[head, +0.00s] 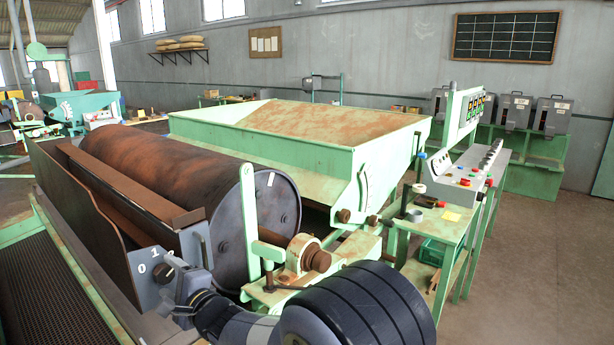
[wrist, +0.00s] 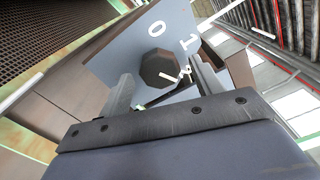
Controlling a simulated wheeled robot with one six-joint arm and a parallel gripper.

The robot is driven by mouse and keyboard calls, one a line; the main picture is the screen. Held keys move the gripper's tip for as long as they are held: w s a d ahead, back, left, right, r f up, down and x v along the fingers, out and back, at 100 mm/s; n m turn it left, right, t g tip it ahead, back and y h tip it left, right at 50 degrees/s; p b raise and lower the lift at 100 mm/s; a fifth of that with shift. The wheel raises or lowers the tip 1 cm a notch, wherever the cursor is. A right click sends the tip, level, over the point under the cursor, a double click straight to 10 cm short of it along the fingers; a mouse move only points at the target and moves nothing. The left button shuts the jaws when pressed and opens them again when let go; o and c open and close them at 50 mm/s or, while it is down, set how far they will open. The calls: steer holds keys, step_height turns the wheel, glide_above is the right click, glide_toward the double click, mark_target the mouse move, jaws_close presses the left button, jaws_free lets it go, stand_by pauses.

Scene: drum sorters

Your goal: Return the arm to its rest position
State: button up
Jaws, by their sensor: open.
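My gripper (head: 186,268) is at the grey dial plate (head: 143,268) on the near end of the drum machine, in the lower left of the head view. In the wrist view my gripper (wrist: 164,64) is open, with one finger on each side of a dark many-sided knob (wrist: 158,70). The knob stands on the plate marked 0, 1 and 2. I cannot tell whether either finger touches it. My dark arm reaches in from the bottom of the head view, stretched out to the left.
The rusty drum (head: 165,190) and a green post (head: 249,215) stand close beside my gripper. A green hopper (head: 300,140) is behind. A control desk (head: 465,175) stands to the right. Open floor (head: 545,260) lies at the far right.

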steer(key=shift+w+a, duration=0.3)
steer(key=shift+a, duration=0.15)
steer(key=shift+f+n, duration=0.15)
steer(key=shift+n, duration=0.35)
steer(key=n+b, duration=0.1)
steer(key=n, duration=0.3)
steer(key=shift+d, duration=0.1)
steer(key=n+b, duration=0.1)
steer(key=n, duration=0.4)
steer(key=shift+b, duration=0.3)
steer(key=n+b, duration=0.1)
steer(key=n, duration=0.4)
steer(key=shift+n, duration=0.4)
steer(key=n, duration=0.3)
steer(key=n+b, duration=0.1)
steer(key=shift+s+r+n, duration=0.1)
steer(key=shift+r+n, duration=0.15)
steer(key=shift+n, duration=0.05)
